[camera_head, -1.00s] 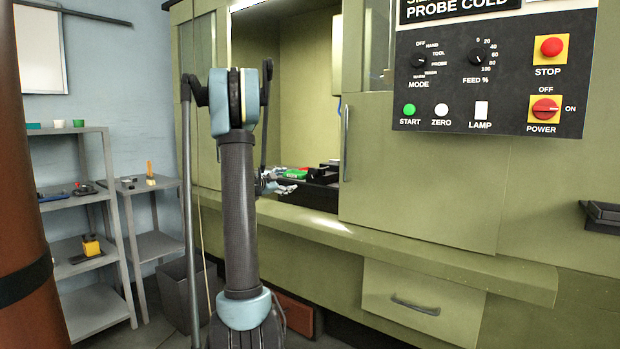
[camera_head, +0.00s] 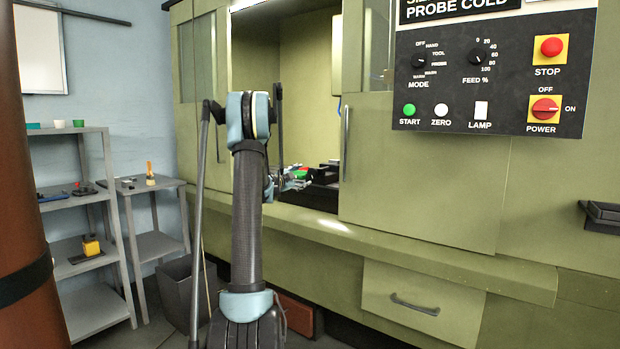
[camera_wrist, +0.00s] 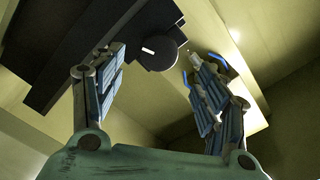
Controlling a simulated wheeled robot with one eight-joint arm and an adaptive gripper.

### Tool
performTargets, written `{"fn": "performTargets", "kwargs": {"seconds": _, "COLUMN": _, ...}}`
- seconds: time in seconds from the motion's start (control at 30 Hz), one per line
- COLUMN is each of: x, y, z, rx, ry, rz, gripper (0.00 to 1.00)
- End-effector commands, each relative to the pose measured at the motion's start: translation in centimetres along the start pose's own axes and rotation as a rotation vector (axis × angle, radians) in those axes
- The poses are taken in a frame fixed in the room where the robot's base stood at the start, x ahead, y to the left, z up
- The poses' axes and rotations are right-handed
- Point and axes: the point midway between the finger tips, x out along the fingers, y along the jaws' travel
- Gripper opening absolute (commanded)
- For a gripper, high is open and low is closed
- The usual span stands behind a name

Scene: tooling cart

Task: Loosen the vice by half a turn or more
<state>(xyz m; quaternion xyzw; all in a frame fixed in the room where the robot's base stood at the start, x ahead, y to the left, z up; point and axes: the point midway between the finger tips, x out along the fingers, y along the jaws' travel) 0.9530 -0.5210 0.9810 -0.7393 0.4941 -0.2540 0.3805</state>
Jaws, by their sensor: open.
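The vice (camera_head: 325,178) is a dark block inside the open machine bay, small and partly hidden in the head view. In the wrist view the dark vice body (camera_wrist: 75,45) fills the upper left, with a round dark hub (camera_wrist: 160,46) at its end and a short white mark beside it. My gripper (camera_wrist: 156,62) is open, its two blue-padded fingers spread to either side of the hub's line. I see no clear contact with the hub. In the head view my gripper (camera_head: 286,182) is at the bay, left of the vice, partly behind my arm.
Small green and red parts (camera_head: 301,173) show by the vice. The bay's sill (camera_head: 400,248) runs in front, and a closed green door (camera_head: 420,170) bounds the right. A blue-edged curved piece (camera_wrist: 228,64) lies behind the right finger; I cannot tell what it is.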

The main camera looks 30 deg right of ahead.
Motion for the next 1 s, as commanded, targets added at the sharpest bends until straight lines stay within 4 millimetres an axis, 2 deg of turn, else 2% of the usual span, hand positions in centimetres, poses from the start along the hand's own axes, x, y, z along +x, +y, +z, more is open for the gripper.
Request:
{"fn": "performTargets", "kwargs": {"seconds": 0.2, "x": 3.9, "y": 0.0, "z": 0.0, "rx": 0.0, "ry": 0.001, "rz": 0.001, "gripper": 0.67}}
{"fn": "performTargets", "kwargs": {"seconds": 0.4, "x": 6.5, "y": 0.0, "z": 0.0, "rx": 0.0, "ry": 0.001, "rz": 0.001, "gripper": 0.67}}
{"fn": "performTargets", "kwargs": {"seconds": 0.6, "x": 7.6, "y": 0.0, "z": 0.0, "rx": 0.0, "ry": -0.001, "rz": 0.0, "gripper": 0.67}}
{"fn": "performTargets", "kwargs": {"seconds": 0.87, "x": 7.7, "y": 0.0, "z": 0.0, "rx": 0.0, "ry": 0.0, "rz": 0.0, "gripper": 0.67}}
{"fn": "performTargets", "kwargs": {"seconds": 0.9, "x": 7.7, "y": 0.0, "z": 0.0, "rx": 0.0, "ry": 0.0, "rz": 0.0, "gripper": 0.65}}
{"fn": "performTargets", "kwargs": {"seconds": 1.0, "x": 7.7, "y": 0.0, "z": 0.0, "rx": 0.0, "ry": 0.0, "rz": 0.0, "gripper": 0.42}}
